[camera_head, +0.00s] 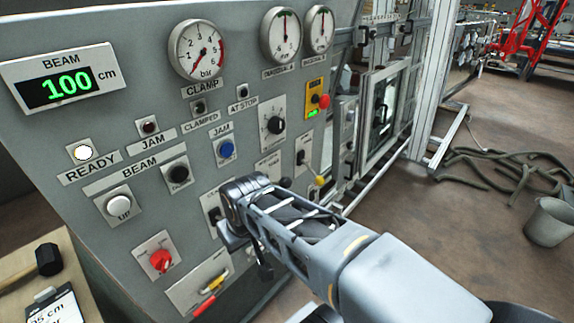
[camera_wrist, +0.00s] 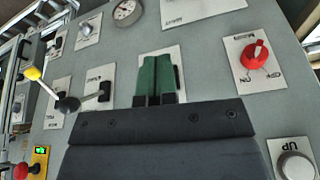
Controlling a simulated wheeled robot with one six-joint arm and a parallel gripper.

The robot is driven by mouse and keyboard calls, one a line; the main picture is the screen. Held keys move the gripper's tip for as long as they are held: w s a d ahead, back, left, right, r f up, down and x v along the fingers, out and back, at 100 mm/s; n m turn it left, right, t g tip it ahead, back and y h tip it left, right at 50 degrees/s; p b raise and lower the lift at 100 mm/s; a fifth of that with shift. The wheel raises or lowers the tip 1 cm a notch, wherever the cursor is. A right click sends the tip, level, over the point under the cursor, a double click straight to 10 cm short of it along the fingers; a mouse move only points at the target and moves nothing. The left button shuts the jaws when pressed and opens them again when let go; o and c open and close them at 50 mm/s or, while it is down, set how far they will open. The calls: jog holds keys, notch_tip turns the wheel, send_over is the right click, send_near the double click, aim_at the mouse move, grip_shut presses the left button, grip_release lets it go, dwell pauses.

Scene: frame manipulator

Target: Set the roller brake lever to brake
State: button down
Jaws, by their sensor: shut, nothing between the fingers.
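A lever with a yellow knob (camera_head: 319,180) hangs from a pale plate on the right part of the grey control panel. The yellow knob also shows at the left of the wrist view (camera_wrist: 34,73). A second lever with a black knob (camera_wrist: 68,103) stands nearer in the wrist view. The lever labels are too small to read, so I cannot tell which is the roller brake lever or its setting. My gripper's green fingers (camera_wrist: 158,78) are together and empty in front of a pale plate, apart from both knobs. In the head view my arm hides the fingers.
A red rotary switch (camera_head: 160,261) and a red-and-yellow handle (camera_head: 210,291) sit low on the panel. The white UP button (camera_head: 118,204) is to the left. A yellow emergency-stop box (camera_head: 315,100) is above the yellow-knobbed lever. A bucket (camera_head: 549,221) and hoses lie right.

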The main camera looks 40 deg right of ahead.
jog(key=w+d+r+g+p, duration=0.2)
jog(key=w+d+r+p, duration=0.2)
jog(key=w+d+r, duration=0.6)
jog(key=w+d+r+n+y+p, duration=0.1)
jog(key=d+r, duration=0.1)
jog(key=d, duration=0.6)
jog(key=w+d+r+n+y+p, duration=0.1)
jog(key=d+r, duration=0.2)
jog(key=d, duration=0.5)
jog(key=shift+w+r+y, duration=0.2)
jog(key=shift+r+y, duration=0.05)
jog(key=shift+y, duration=0.05)
jog(key=s+a+p+x, duration=0.1)
jog(key=s+x, duration=0.1)
jog(key=x, duration=1.1)
jog(key=shift+s+a+p, duration=0.25)
jog(key=shift+s+p, duration=0.05)
